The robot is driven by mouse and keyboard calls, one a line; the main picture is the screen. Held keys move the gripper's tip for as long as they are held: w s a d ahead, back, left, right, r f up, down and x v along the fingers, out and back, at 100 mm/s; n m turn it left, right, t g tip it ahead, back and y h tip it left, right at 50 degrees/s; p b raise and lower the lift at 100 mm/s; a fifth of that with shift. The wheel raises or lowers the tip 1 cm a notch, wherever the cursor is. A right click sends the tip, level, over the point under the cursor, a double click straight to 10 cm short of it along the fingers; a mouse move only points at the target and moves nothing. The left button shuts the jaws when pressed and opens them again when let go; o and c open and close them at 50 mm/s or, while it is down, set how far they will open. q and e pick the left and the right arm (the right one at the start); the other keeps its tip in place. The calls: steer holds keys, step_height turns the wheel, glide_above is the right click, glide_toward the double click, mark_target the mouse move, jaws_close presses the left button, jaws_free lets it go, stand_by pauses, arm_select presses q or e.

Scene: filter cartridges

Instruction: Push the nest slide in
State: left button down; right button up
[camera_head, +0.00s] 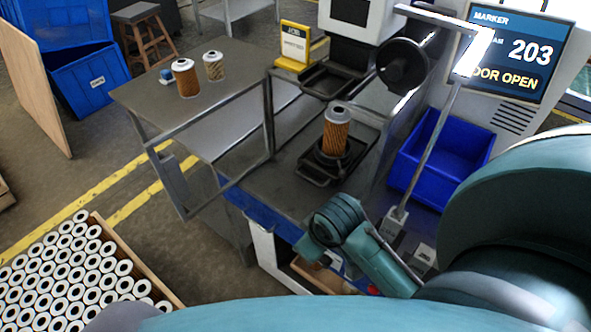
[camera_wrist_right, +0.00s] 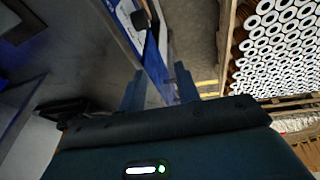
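The nest slide (camera_head: 309,172) is a black tray-like carriage with a front handle, on the grey bench in front of the marker machine. An orange-brown filter cartridge (camera_head: 336,138) with a grey top stands upright in its round holder. My right arm's wrist lies near the bench's front edge, below the slide and apart from it in the head view; its fingertips are hidden there. In the right wrist view my right gripper (camera_wrist_right: 160,86) has its two fingers apart with nothing between them. My left gripper is not in view.
The marker screen (camera_head: 511,52) reads "203" and "DOOR OPEN". A slanted metal bar (camera_head: 430,146) rises right of the slide, beside a blue bin (camera_head: 440,155). A side table (camera_head: 213,98) holds two cartridges. A crate of white-ended cartridges (camera_head: 128,247) stands at lower left.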

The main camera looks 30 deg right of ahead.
steer(key=g+h, duration=0.1)
steer(key=g, duration=0.1)
glide_toward(315, 182)
steer(key=shift+n, duration=0.4)
steer(key=s+a+f, duration=0.2)
steer(key=f, duration=0.1)
steer(key=s+a+f, duration=0.1)
steer(key=s+f, duration=0.1)
steer(key=shift+a, duration=0.3)
steer(key=w+d+r, duration=0.3)
steer(key=w+r, duration=0.1)
steer(key=r, duration=0.1)
steer(key=shift+g+h, duration=0.3)
steer(key=f, duration=0.5)
steer(key=w+d+f, duration=0.1)
steer(key=f, duration=0.1)
steer(key=shift+d+f, duration=0.1)
steer(key=shift+f, duration=0.25)
jaws_close()
